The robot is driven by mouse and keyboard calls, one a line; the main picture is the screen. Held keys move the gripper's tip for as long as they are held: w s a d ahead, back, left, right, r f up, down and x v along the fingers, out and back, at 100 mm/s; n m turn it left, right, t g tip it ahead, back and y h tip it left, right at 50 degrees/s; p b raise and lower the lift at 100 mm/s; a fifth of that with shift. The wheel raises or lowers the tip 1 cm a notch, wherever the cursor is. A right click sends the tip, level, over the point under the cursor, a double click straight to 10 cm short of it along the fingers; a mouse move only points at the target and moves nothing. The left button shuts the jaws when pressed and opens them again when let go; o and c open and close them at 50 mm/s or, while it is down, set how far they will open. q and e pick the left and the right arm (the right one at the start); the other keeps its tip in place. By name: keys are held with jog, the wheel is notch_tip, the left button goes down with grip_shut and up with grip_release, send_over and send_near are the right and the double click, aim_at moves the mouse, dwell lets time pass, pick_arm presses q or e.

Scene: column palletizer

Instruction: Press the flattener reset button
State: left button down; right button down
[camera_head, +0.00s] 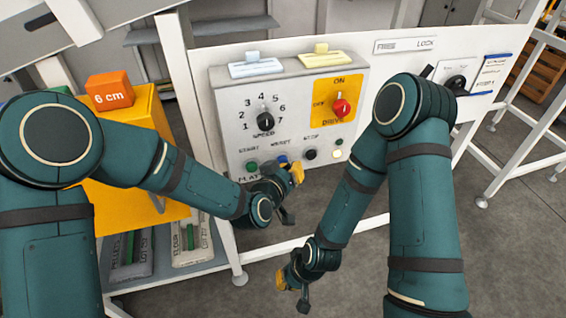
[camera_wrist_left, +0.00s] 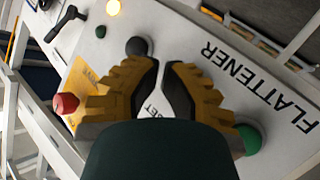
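The flattener control panel (camera_head: 225,110) has a row of buttons under START, RESET and STOP labels. The blue reset button (camera_head: 282,160) shows just above my left gripper (camera_head: 290,178). In the left wrist view, the left gripper (camera_wrist_left: 162,68) has its yellow-and-black fingertips drawn together in front of the panel (camera_wrist_left: 205,65). The fingers hide the reset button there and part of its label; I cannot tell if they touch it. My right gripper (camera_head: 290,287) hangs low in front of the panel, away from the buttons; its finger opening is unclear.
The green start button (camera_head: 251,167) and black stop button (camera_head: 310,154) flank the reset button. A red drive knob (camera_head: 341,107), a speed dial (camera_head: 265,121) and a lit lamp (camera_head: 337,154) are near. An orange 6 cm block (camera_head: 110,91) sits on a yellow box (camera_head: 150,105) at left.

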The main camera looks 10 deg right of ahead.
pick_arm(q)
jog(key=shift+w, duration=0.4)
dwell(0.5)
jog(key=shift+s+b, duration=0.55)
jog(key=shift+s, duration=0.4)
jog(key=s+b, duration=0.1)
jog(key=s, duration=0.4)
jog(key=shift+d, duration=0.1)
dwell(0.8)
